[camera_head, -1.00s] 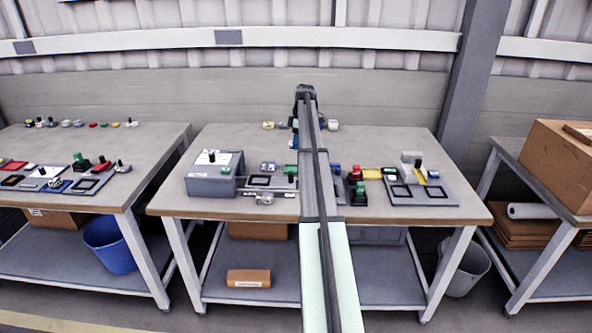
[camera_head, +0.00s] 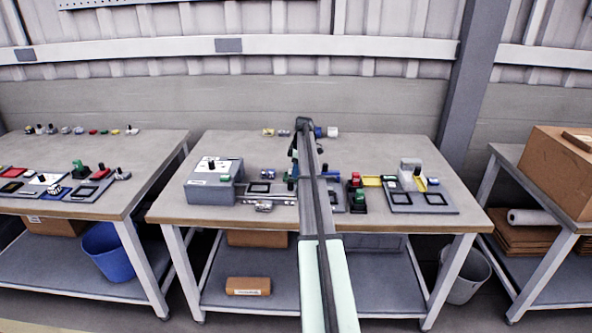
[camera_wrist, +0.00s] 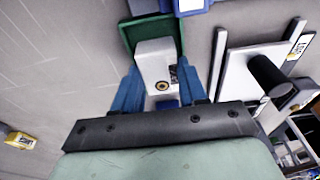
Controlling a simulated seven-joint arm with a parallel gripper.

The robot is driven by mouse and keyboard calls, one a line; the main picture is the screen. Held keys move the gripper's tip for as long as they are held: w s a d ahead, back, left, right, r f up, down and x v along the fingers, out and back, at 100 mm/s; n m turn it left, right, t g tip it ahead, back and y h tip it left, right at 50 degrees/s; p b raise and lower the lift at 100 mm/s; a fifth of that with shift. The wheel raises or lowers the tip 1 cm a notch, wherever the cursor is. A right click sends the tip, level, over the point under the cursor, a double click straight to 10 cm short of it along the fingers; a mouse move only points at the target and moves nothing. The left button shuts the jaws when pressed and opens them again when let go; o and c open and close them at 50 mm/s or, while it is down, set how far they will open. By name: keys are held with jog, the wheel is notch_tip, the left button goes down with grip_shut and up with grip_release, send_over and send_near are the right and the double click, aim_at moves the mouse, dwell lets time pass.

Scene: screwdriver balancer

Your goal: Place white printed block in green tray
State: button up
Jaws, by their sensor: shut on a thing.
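The white printed block (camera_wrist: 152,62), with a round mark and a dark patch on it, sits between the blue fingers of my gripper (camera_wrist: 159,72) in the wrist view. My gripper is shut on it. The green tray (camera_wrist: 131,42) lies directly behind and around the block in that view, with its rim showing on the left and right. I cannot tell whether the block touches the tray floor or hangs just above it. In the head view my arm hides most of the gripper, and the block and tray cannot be made out there.
A white fixture with a black knob (camera_wrist: 268,73) stands right of the tray. A blue item (camera_wrist: 192,6) is beyond the tray, and a yellow block (camera_wrist: 20,140) lies far left. In the head view, a grey box (camera_head: 212,190) and a grey two-frame board (camera_head: 420,208) flank my arm.

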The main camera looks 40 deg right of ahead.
jog(key=o, duration=1.2)
jog(key=shift+f, duration=0.1)
jog(key=shift+c, duration=0.2)
notch_tip(320, 180, up, 12)
jog(key=s+d, duration=0.1)
jog(key=shift+s+d, duration=0.15)
